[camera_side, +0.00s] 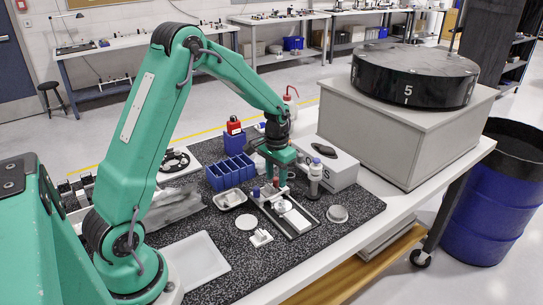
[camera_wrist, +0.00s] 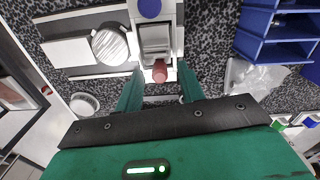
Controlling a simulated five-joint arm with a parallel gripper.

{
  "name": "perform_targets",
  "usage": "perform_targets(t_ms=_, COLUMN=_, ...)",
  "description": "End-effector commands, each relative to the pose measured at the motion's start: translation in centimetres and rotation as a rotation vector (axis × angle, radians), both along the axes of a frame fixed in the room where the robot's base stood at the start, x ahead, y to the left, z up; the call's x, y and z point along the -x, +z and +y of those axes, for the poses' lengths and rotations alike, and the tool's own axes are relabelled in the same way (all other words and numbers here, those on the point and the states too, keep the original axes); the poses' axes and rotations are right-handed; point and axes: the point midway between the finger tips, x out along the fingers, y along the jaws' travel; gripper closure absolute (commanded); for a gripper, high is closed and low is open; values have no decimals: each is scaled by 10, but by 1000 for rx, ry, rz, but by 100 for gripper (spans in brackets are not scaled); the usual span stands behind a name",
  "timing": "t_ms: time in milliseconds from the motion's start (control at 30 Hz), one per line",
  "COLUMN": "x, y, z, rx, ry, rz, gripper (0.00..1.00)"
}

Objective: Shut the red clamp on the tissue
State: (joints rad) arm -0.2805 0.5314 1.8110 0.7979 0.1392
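The red clamp's knob (camera_wrist: 160,72) shows in the wrist view at the near end of a grey metal clamp body (camera_wrist: 155,38). A blue knob (camera_wrist: 150,8) is at the body's far end. My gripper (camera_wrist: 159,84) is open, with one green finger on each side of the red knob; I cannot tell whether they touch it. In the side view my gripper (camera_side: 276,182) points down over the fixture (camera_side: 300,231), largely hiding the clamp. Left of the clamp in the wrist view are a round, striped pale disc (camera_wrist: 110,47) and a white rectangular piece (camera_wrist: 65,52); which is the tissue is unclear.
Blue bins (camera_side: 230,172) stand left of the fixture. A round metal tin (camera_side: 337,214) and small white dishes (camera_side: 246,222) lie nearby. The speckled mat's front (camera_side: 262,270) is clear.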

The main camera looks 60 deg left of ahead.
Motion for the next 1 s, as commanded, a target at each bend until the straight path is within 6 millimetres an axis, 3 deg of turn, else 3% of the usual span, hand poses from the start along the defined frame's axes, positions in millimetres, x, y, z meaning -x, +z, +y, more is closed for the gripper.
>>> perform_targets(t_ms=433, x=0, y=9, z=0, rx=0, ry=0, rz=-2, gripper=61)
perform_targets(t_ms=1000, x=0, y=73, z=0, rx=0, ry=0, rz=-1, gripper=61)
